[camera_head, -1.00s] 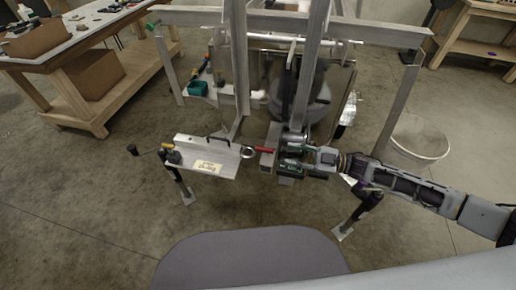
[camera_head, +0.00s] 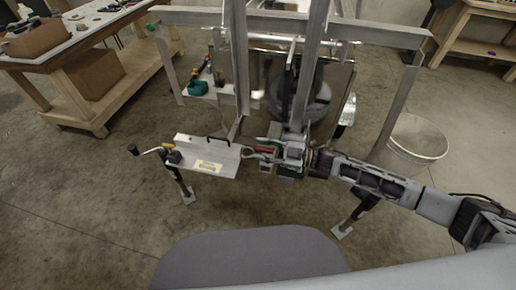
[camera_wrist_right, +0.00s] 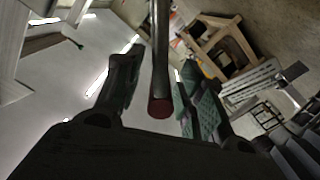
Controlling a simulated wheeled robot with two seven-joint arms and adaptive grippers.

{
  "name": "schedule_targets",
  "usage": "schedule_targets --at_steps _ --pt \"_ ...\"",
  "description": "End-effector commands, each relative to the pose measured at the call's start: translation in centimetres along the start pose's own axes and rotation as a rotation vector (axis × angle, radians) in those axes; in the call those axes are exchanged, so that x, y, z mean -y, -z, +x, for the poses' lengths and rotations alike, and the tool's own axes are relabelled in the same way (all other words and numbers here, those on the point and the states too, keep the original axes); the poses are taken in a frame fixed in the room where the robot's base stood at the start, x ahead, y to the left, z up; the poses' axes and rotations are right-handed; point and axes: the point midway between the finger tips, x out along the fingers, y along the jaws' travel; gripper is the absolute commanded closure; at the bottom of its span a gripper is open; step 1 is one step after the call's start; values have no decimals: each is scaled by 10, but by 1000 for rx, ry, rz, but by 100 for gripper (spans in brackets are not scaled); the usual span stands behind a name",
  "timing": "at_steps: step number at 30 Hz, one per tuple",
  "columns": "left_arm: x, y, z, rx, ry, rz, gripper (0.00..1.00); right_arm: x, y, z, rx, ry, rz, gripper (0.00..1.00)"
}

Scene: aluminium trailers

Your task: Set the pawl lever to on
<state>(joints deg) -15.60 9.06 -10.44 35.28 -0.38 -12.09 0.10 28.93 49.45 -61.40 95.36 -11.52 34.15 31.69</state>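In the head view, my right gripper (camera_head: 268,147) comes in from the right and reaches over the winch area at the trailer's front. Its green-padded fingers are spread. A small red piece (camera_head: 264,150) shows between them; I take it for part of the pawl lever but cannot be sure. In the right wrist view, a dark rod with a dull red end (camera_wrist_right: 160,107) stands between the two fingers of the right gripper (camera_wrist_right: 162,88), with gaps on both sides. The lever's setting cannot be read. My left gripper is not in view.
The aluminium trailer frame (camera_head: 245,17) rises behind the winch area. A labelled box (camera_head: 226,160) with a black handle lies left of the gripper. A crank handle (camera_head: 133,149) stands at its left. A white bucket (camera_head: 415,140) is on the right. A workbench (camera_head: 72,45) stands at upper left.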

Motion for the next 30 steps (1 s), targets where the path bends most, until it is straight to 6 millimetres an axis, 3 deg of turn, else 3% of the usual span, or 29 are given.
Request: schedule_targets --at_steps 6,18,27,30 --pt "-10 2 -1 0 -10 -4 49 1 0 15 -1 1 1 61" --pt "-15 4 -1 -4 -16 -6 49 0 0 18 0 1 0 61" --pt "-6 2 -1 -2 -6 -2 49 0 0 18 0 1 0 98" --pt "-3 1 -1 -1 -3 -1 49 0 0 18 0 1 0 100"
